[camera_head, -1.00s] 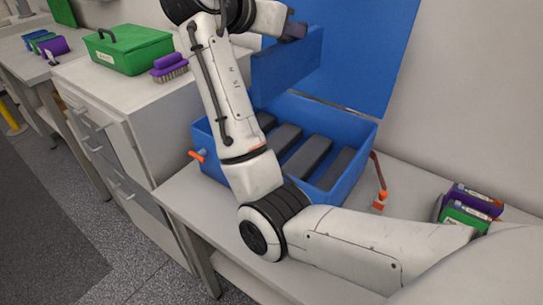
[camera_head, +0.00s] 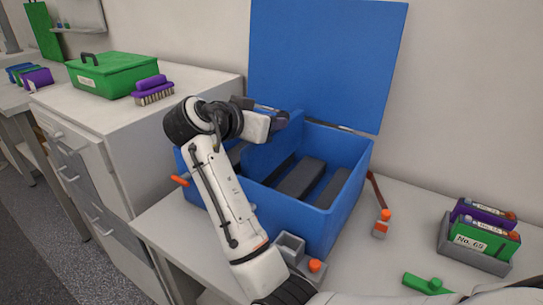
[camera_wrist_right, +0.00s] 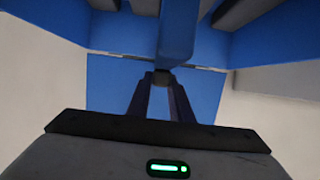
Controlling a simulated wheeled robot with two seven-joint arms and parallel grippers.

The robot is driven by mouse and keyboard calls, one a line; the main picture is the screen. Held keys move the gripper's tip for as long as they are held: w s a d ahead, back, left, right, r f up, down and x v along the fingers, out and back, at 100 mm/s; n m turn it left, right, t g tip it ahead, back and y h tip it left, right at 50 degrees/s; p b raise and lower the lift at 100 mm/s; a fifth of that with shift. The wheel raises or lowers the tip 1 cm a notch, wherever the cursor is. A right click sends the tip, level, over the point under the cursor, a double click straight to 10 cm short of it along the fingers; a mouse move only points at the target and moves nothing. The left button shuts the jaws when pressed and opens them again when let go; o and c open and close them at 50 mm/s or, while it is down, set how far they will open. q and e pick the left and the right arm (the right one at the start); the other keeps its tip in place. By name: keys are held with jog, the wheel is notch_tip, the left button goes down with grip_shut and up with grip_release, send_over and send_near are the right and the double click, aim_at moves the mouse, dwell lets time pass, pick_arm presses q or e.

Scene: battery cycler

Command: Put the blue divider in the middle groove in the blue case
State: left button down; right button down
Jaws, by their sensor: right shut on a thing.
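The blue case (camera_head: 310,228) stands on the table with its lid (camera_head: 325,60) raised at the back. Dark grey blocks (camera_head: 300,179) lie along its floor. My right gripper (camera_head: 279,119) is shut on the top edge of the blue divider (camera_head: 268,157), above the case's back half. The divider is upright, mostly down inside the case, running front to back between the blocks. In the right wrist view, the gripper fingers (camera_wrist_right: 161,90) meet at the divider (camera_wrist_right: 178,35). The divider's lower edge and the grooves are hidden, so I cannot tell whether it is seated. My left gripper is out of view.
A green toolbox (camera_head: 118,76) and purple brush (camera_head: 152,90) sit on the cabinet at left. A grey tray (camera_head: 472,258) with purple and green boxes, an orange-topped item (camera_head: 382,224) and a green part (camera_head: 428,284) are on the table at right.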

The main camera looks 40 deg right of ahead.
aim_at(271, 152)
notch_tip(271, 152, down, 4)
jog(key=shift+f, duration=0.1)
notch_tip(271, 152, down, 4)
jog(key=shift+r, duration=0.15)
jog(key=c, duration=2)
grip_release()
jog(key=shift+f, duration=0.25)
jog(key=o, duration=0.4)
jog(key=shift+r, duration=0.1)
jog(key=shift+r, duration=0.1)
